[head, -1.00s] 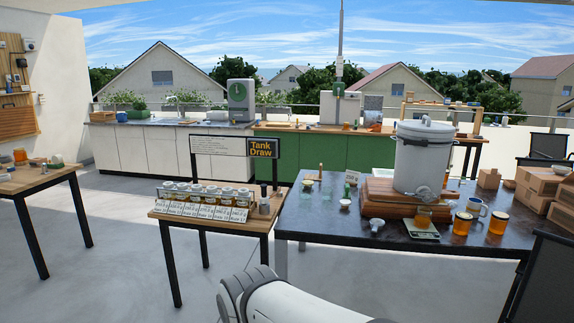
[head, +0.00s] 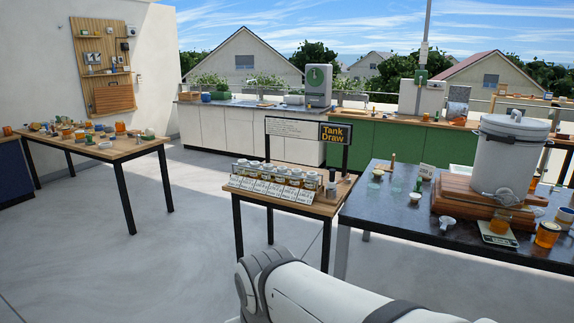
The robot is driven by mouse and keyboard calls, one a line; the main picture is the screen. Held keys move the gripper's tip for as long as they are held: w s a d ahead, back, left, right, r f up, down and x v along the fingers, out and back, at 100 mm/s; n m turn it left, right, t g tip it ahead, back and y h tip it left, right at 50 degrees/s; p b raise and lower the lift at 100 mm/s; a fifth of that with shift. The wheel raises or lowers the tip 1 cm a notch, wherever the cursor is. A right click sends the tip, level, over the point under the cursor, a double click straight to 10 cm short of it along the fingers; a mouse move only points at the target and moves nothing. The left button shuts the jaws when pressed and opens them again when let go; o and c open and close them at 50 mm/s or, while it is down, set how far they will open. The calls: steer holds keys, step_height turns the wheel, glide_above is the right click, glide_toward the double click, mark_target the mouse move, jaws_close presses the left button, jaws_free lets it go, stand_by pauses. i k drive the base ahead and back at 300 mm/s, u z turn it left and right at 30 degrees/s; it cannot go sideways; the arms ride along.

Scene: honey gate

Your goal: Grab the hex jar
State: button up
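No jar can be picked out as hexagonal at this size. A glass jar with amber contents (head: 501,222) is below the spout of the white tank (head: 511,158), at the scale (head: 497,234). An amber jar with a pale lid (head: 547,234) stands to its right on the dark table (head: 400,228). Several small white-lidded jars (head: 272,172) stand in a row behind label cards on the small wooden table. More amber jars (head: 120,128) are on the left table. My white arm crosses the bottom of the view; my gripper is not in view.
The small wooden table (head: 322,207) stands beside the dark table, with a "Tank Draw" sign (head: 335,133) behind it. The left table (head: 130,152) holds several small items. Open grey floor (head: 180,240) lies between the left and small tables. Counters (head: 370,145) line the back.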

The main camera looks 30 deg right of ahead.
mark_target(536, 178)
steer(key=u, duration=0.05)
steer(key=i, duration=6.8)
steer(key=z, duration=2.65)
steer(key=i, duration=1.9)
steer(key=z, duration=0.05)
